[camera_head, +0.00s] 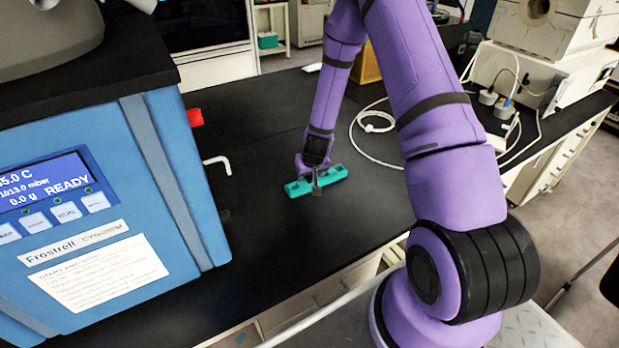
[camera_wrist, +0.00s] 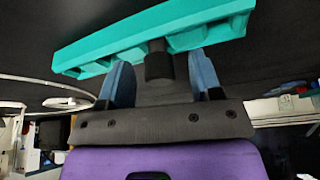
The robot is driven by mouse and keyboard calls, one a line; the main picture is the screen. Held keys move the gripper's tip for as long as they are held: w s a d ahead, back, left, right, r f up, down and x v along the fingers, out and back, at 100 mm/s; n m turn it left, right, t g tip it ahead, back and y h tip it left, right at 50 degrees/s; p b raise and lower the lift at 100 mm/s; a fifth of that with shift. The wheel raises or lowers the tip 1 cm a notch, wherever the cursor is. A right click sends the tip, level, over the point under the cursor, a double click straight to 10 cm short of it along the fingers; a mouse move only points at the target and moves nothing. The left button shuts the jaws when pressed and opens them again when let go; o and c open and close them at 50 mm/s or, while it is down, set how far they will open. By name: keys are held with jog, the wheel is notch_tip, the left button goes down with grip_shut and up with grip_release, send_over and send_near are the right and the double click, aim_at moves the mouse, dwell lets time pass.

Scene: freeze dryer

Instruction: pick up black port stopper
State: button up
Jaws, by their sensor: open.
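A teal rack (camera_head: 334,175) lies on the black bench, and it also shows across the top of the wrist view (camera_wrist: 97,53). The black port stopper (camera_wrist: 159,62) is a short dark cylinder at the rack's middle in the wrist view, with a narrower grey part reaching into the rack. My gripper (camera_head: 316,181) is over the middle of the rack, pointing down. In the wrist view its two blue fingers (camera_wrist: 161,76) stand apart, one on each side of the stopper, with a visible gap on both sides. In the head view my gripper mostly hides the stopper.
The blue freeze dryer (camera_head: 160,190), with a lit READY display, stands at the left. A white bent handle (camera_head: 217,162) sticks out from its side towards the rack. A white cable (camera_head: 373,150) lies behind and right of the rack. The bench in front is clear.

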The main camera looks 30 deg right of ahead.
jog(key=shift+f, duration=0.1)
grip_shut()
dwell(0.4)
